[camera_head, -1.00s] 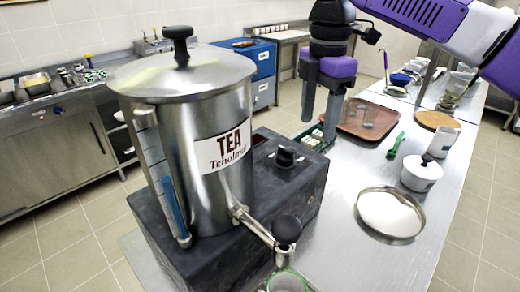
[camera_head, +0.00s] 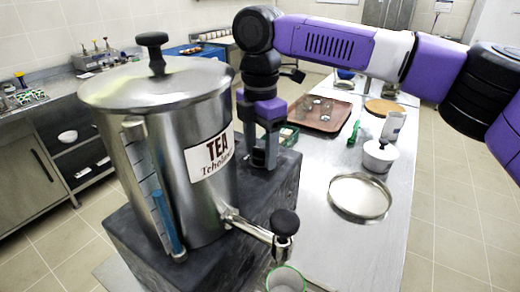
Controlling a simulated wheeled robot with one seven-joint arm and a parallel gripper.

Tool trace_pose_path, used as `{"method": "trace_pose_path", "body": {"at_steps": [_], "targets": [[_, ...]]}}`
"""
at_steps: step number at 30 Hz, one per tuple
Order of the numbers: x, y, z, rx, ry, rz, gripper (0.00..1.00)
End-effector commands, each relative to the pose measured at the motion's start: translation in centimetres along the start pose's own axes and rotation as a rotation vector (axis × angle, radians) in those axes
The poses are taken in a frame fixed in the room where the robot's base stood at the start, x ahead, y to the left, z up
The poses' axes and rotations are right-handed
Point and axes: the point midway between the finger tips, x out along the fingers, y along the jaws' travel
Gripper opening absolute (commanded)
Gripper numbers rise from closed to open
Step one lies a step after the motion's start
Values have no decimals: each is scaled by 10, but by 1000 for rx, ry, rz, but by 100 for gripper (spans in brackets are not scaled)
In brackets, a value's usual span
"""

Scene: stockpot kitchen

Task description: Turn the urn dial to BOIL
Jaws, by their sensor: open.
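The steel tea urn (camera_head: 190,200) with its TEA label stands on a dark base (camera_head: 262,210) at the left of the counter. My gripper (camera_head: 258,165) points straight down beside the urn's right side, low over the top of the base. Its grey fingers are open, with a narrow gap between them. The dial is hidden behind or between the fingers, so I cannot tell its setting or whether the fingers touch it. The urn's tap (camera_head: 262,232) with a black knob sticks out at the front, below my gripper.
A green-rimmed cup (camera_head: 286,279) stands under the tap. A round metal tray (camera_head: 360,197), a white lidded pot (camera_head: 379,157), a green utensil (camera_head: 353,133) and a brown tray (camera_head: 322,114) with glasses lie along the counter (camera_head: 335,245). The counter's front right is clear.

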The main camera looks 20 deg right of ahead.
Motion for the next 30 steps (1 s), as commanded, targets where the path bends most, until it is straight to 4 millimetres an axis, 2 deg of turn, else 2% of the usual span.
{"method": "trace_pose_path", "body": {"at_steps": [8, 15, 17, 18, 30], "targets": [[2, 0, 0, 0, 0, 0, 59], [2, 0, 0, 0, 0, 0, 14], [2, 0, 0, 0, 0, 0, 2], [2, 0, 0, 0, 0, 0, 0], [-2, 0, -1, 89, 4, -2, 0]]}}
